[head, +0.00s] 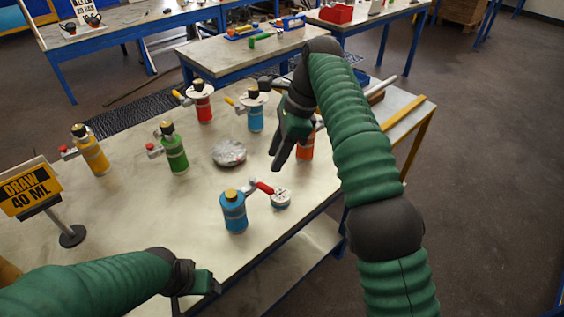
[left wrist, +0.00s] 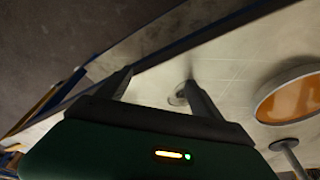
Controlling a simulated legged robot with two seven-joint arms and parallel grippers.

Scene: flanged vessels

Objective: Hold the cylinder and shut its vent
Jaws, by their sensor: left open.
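Several cylinders with brass-coloured caps stand on the table; I cannot tell which one the task means. The nearest is a blue cylinder (head: 233,212) with a red-handled valve (head: 264,188) on its right, beside a white round disc (head: 281,199). A green cylinder (head: 174,150) and a yellow cylinder (head: 91,152) have red-handled side valves. A red cylinder (head: 204,106) and a second blue cylinder (head: 256,115) have white flanges and orange or yellow levers. My right gripper (head: 281,163) hangs before an orange cylinder (head: 306,147), partly hidden. My left gripper (head: 197,298) is open and empty at the front.
A grey round piece (head: 229,153) lies mid-table. A "DRAW 40 ML" sign (head: 29,188) stands at left. The left wrist view shows an orange disc with a pale rim (left wrist: 291,97).

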